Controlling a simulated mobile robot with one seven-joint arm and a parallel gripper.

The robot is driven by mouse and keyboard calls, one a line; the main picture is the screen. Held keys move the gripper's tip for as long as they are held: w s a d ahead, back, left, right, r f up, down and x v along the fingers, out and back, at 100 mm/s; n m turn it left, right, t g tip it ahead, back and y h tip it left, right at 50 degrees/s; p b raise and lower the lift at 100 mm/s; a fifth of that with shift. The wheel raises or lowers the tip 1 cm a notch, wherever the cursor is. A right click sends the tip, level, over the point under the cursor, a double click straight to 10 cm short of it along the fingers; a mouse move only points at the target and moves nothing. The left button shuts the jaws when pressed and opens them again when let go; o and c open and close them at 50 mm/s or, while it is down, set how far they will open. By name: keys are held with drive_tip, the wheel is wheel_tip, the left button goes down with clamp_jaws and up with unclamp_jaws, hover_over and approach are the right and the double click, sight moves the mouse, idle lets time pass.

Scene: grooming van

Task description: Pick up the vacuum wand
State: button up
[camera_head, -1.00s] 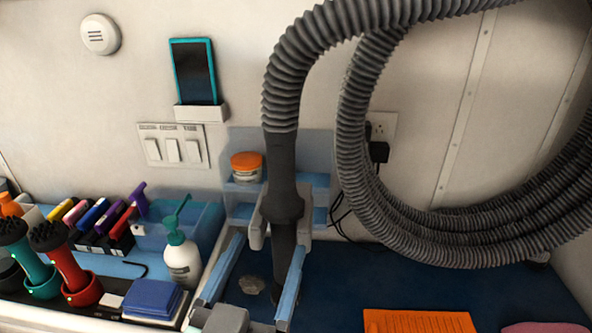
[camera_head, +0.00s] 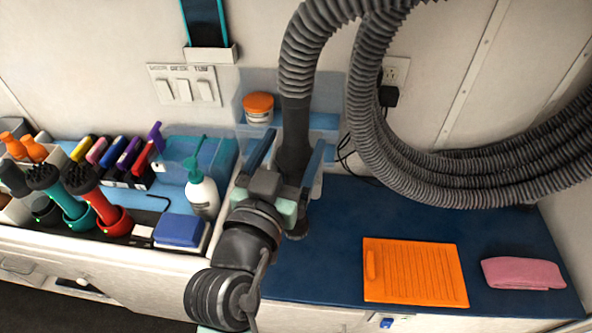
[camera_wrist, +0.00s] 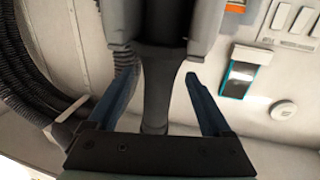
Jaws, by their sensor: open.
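The vacuum wand (camera_head: 295,130) is a dark tube at the end of a ribbed grey hose (camera_head: 302,60). It hangs upright in front of the back wall, and its lower end shows below my gripper. My gripper (camera_head: 292,142) is open, with one blue finger on each side of the wand. In the wrist view, the wand (camera_wrist: 157,85) runs between the spread fingers of my gripper (camera_wrist: 161,80), with visible gaps on both sides. Light grey holder arms (camera_wrist: 207,30) flank the wand there. My wrist hides part of the wand in the head view.
Hose loops (camera_head: 450,185) hang on the right. An orange board (camera_head: 415,272) and a pink towel (camera_head: 522,273) lie on the blue counter (camera_head: 335,260). On the left are a pump bottle (camera_head: 202,192), a blue box (camera_head: 180,231) and several clippers. An orange-lidded jar (camera_head: 258,108) stands behind.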

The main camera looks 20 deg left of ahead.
drive_tip(key=w, duration=0.2)
drive_tip(key=w+p, duration=0.1)
drive_tip(key=w, duration=0.2)
drive_tip(key=shift+w+a+r+p, duration=0.1)
drive_tip(key=shift+a+r+p, duration=0.05)
drive_tip(key=shift+p, duration=0.15)
clamp_jaws()
drive_tip(key=shift+r, duration=0.1)
